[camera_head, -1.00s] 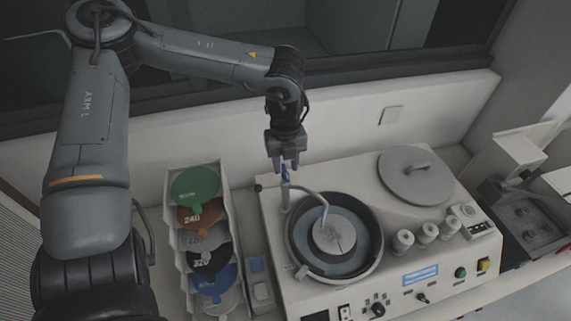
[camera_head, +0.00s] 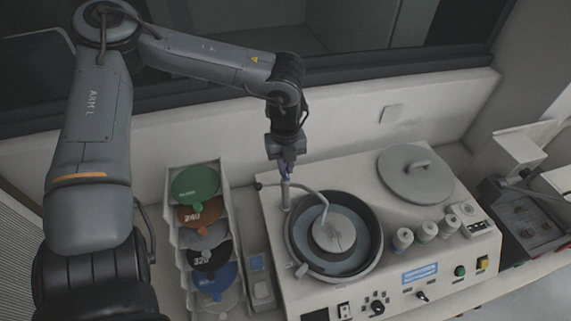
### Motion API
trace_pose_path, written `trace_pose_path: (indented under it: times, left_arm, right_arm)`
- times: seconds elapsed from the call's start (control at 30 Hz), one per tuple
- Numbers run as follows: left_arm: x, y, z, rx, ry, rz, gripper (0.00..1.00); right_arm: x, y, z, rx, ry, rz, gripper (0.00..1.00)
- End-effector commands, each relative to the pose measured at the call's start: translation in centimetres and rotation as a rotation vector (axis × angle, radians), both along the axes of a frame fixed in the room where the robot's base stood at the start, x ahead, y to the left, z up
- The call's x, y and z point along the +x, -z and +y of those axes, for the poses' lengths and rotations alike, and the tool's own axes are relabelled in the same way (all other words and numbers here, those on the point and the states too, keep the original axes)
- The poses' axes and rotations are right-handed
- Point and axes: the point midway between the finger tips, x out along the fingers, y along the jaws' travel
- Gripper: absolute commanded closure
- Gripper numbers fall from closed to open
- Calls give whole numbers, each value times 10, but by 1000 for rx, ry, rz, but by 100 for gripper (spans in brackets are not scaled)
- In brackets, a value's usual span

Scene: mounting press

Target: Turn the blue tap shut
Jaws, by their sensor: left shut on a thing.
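The blue tap (camera_head: 286,177) sits on top of a short grey standpipe (camera_head: 286,195) at the back left of the white polishing machine. Only a little blue shows, because the fingers cover most of it. A curved grey spout (camera_head: 318,192) runs from the standpipe over the round bowl. My left gripper (camera_head: 286,168) points down at the standpipe's top and is shut on the blue tap. My right gripper is not in view.
The machine has a round bowl with a grey disc (camera_head: 334,235), a grey lid (camera_head: 416,172) and several small jars (camera_head: 425,232). A rack (camera_head: 178,255) of coloured discs stands left. A white wall ledge (camera_head: 340,120) runs close behind.

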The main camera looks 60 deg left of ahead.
Motion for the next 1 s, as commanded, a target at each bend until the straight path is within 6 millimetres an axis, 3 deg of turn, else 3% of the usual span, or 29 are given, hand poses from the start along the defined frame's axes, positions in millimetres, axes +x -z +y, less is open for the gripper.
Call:
trace_pose_path:
  times: [0.37,1.0]
  left_arm:
    - [0,1,0,1,122,-1,100]
    - [0,0,0,2,698,-1,100]
  right_arm:
    - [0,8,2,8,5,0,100]
    - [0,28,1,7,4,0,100]
